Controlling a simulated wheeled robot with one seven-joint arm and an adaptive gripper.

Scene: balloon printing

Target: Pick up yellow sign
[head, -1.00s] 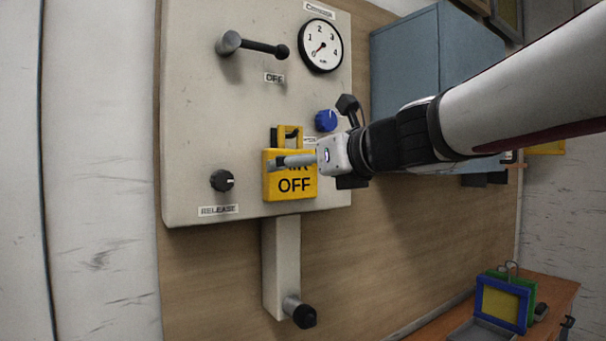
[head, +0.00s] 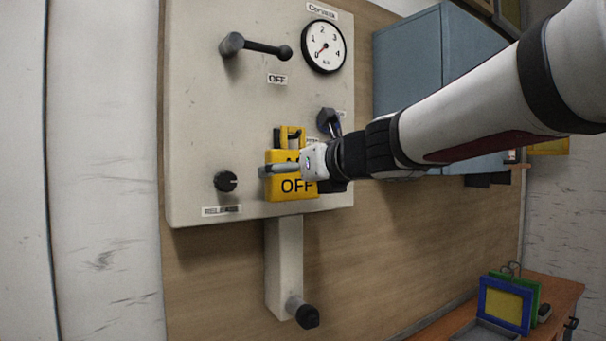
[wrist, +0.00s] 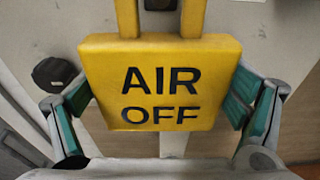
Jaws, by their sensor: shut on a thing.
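The yellow sign (head: 292,195) hangs on the front of the grey panel, low and right of its middle. It reads "OFF" at its lower part in the head view, and its handle loop shows above it. In the wrist view the sign (wrist: 160,85) faces me and reads "AIR OFF". My gripper (wrist: 160,105) is shut on the sign, with one green-padded finger against each side edge. In the head view my gripper (head: 290,170) covers the sign's upper part. What the handle loop hangs on is mostly hidden.
The grey panel (head: 200,120) carries a lever (head: 255,46), a gauge (head: 324,47) and a black knob (head: 226,181). A post with a black-tipped stub (head: 306,315) sticks out below. A blue cabinet (head: 408,70) stands behind my arm. A wooden table (head: 545,290) is at lower right.

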